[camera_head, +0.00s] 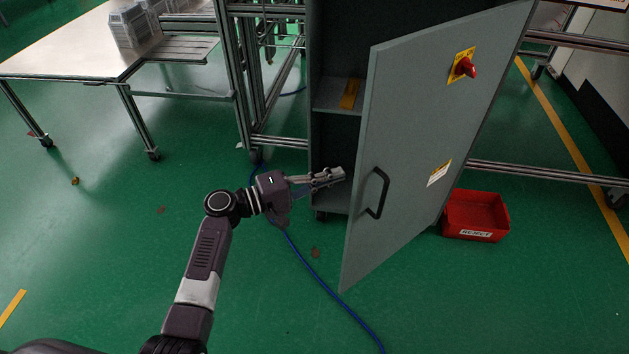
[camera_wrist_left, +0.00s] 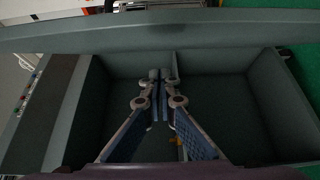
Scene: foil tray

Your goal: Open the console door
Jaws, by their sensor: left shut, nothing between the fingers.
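The grey console door (camera_head: 410,130) stands ajar, swung out toward me, with its hinge side at the right. Its black handle (camera_head: 377,193) is on the outer face near the free edge. A red knob on a yellow plate (camera_head: 462,67) sits high on the door. The console cabinet (camera_head: 335,45) shows its inside to the left of the door. My left gripper (camera_head: 340,175) is shut and empty, at the opening just left of the door's free edge. In the left wrist view its closed fingers (camera_wrist_left: 160,80) point into the grey cabinet interior. My right gripper is not in view.
A red reject bin (camera_head: 475,214) sits on the floor right of the door. A table (camera_head: 90,50) with grey crates (camera_head: 130,25) stands at the left. A blue cable (camera_head: 320,280) runs across the green floor. The floor before the door is otherwise largely clear.

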